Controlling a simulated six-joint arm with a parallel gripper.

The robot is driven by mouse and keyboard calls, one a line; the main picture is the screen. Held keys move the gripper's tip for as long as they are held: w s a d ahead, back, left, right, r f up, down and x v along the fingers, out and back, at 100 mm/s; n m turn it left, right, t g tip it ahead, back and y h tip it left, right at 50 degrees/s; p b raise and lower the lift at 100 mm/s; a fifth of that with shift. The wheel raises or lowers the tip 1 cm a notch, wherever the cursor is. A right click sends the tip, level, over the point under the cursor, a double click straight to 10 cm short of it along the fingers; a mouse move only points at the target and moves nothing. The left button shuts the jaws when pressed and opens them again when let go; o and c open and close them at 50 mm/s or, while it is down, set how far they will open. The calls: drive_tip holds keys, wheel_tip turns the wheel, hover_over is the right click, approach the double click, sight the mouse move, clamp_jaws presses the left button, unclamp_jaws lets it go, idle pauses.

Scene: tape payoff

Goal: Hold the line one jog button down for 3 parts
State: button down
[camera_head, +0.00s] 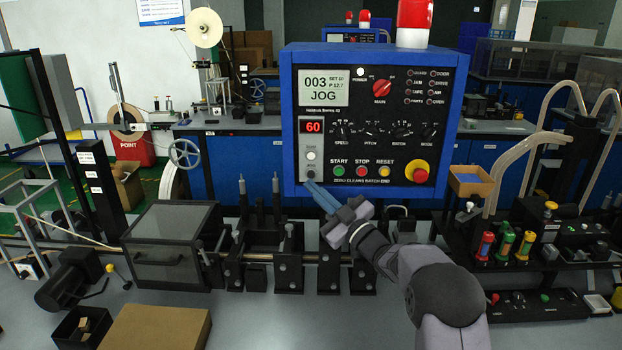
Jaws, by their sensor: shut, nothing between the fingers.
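My gripper (308,183) is shut and empty. Its blue fingers point up and left, with the tips at or just under the dark button. I cannot tell whether they touch or press it.
Green, red and yellow buttons and a red emergency stop (417,171) sit right of my fingers. A red display (312,126) reads 60. A shaft with black stands (290,270) and a dark clear-sided box (172,245) lie below left. Colored-handled tools (505,245) stand at right.

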drive_tip(key=shift+s+b, duration=0.4)
drive_tip(key=shift+s, duration=0.9)
drive_tip(key=s+d+f+m+h, duration=0.1)
drive_tip(key=d+f+m+h, duration=0.6)
drive_tip(key=d+f+h, duration=0.25)
drive_tip(key=s+d+f+m+g+h, duration=0.5)
drive_tip(key=s+f, duration=0.3)
drive_tip(key=s, duration=0.3)
drive_tip(key=s+f+g, duration=0.2)
drive_tip(key=s+g, duration=0.1)
drive_tip(key=s, duration=0.7)
drive_tip(key=s+d+f+m+g, duration=0.1)
drive_tip(key=s+f+g, duration=0.2)
drive_tip(key=s, duration=0.7)
drive_tip(key=s+f+m+g, duration=0.1)
drive_tip(key=s+f+g, duration=0.2)
drive_tip(key=s, duration=0.7)
drive_tip(key=shift+d+f+g, duration=0.25)
drive_tip(key=shift+d+g, duration=0.15)
drive_tip(key=shift+g, duration=0.4)
drive_tip(key=c, duration=2.4)
unclamp_jaws()
drive_tip(key=shift+w, duration=0.1)
drive_tip(key=shift+c, duration=0.2)
